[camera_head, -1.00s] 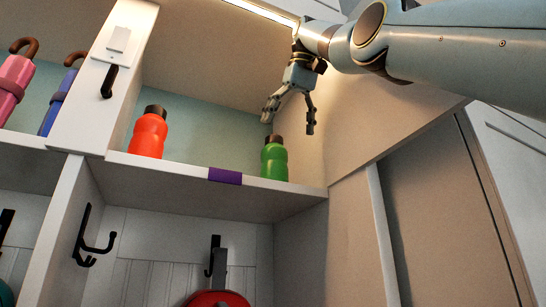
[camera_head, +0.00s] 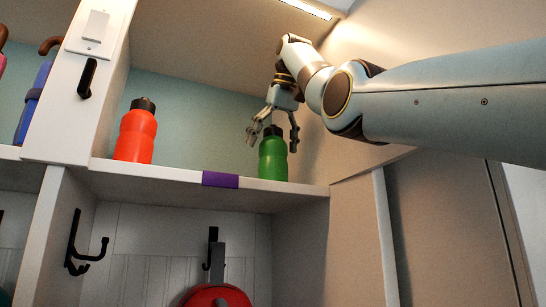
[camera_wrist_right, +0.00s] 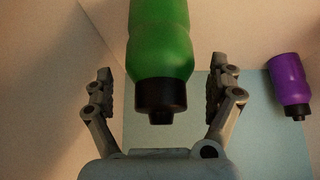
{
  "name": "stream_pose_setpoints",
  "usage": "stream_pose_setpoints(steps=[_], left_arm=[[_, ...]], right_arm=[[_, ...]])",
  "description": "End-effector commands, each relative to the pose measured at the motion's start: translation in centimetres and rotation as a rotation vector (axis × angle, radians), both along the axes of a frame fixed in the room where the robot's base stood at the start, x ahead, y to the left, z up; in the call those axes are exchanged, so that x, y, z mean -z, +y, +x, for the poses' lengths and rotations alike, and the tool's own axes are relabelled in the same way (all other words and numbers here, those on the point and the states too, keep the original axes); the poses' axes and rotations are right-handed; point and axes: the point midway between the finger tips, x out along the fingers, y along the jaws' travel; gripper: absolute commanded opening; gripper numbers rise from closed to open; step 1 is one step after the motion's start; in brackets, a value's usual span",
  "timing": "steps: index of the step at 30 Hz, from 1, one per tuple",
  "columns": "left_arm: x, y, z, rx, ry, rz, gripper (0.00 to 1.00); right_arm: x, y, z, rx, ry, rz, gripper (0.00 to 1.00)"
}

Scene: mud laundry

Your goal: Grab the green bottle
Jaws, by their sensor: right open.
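The green bottle (camera_head: 273,158) with a black cap stands upright on the upper shelf, near its right end. My right gripper (camera_head: 273,138) is open around the bottle's upper part in the head view, with one finger to each side of the cap. In the right wrist view the green bottle (camera_wrist_right: 160,45) lies between the two open fingers of my right gripper (camera_wrist_right: 160,95), with gaps on both sides. The left gripper is not in view.
An orange bottle (camera_head: 136,135) stands further left on the shelf (camera_head: 130,170). A purple label (camera_head: 220,180) is on the shelf's front edge. A purple bottle (camera_wrist_right: 290,82) shows in the right wrist view. Hooks (camera_head: 82,245) hang below. A side wall borders the shelf's right end.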

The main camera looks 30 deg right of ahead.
Motion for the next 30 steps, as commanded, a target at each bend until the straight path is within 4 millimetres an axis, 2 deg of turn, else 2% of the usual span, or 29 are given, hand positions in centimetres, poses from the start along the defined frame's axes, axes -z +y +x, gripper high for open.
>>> stream_pose_setpoints(steps=[6, 24, 25, 30], left_arm=[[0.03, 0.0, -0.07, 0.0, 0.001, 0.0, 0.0], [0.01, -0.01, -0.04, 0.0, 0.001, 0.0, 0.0], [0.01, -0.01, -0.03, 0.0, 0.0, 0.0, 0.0], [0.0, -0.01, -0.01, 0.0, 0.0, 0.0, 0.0]], right_arm=[[0.07, 0.0, 0.02, 0.0, 0.0, 0.0, 0.9], [0.03, 0.01, 0.02, 0.0, -0.001, 0.0, 0.12], [0.03, 0.01, 0.02, 0.0, -0.001, 0.0, 0.09], [-0.01, 0.01, 0.01, 0.0, -0.001, 0.0, 0.09]])
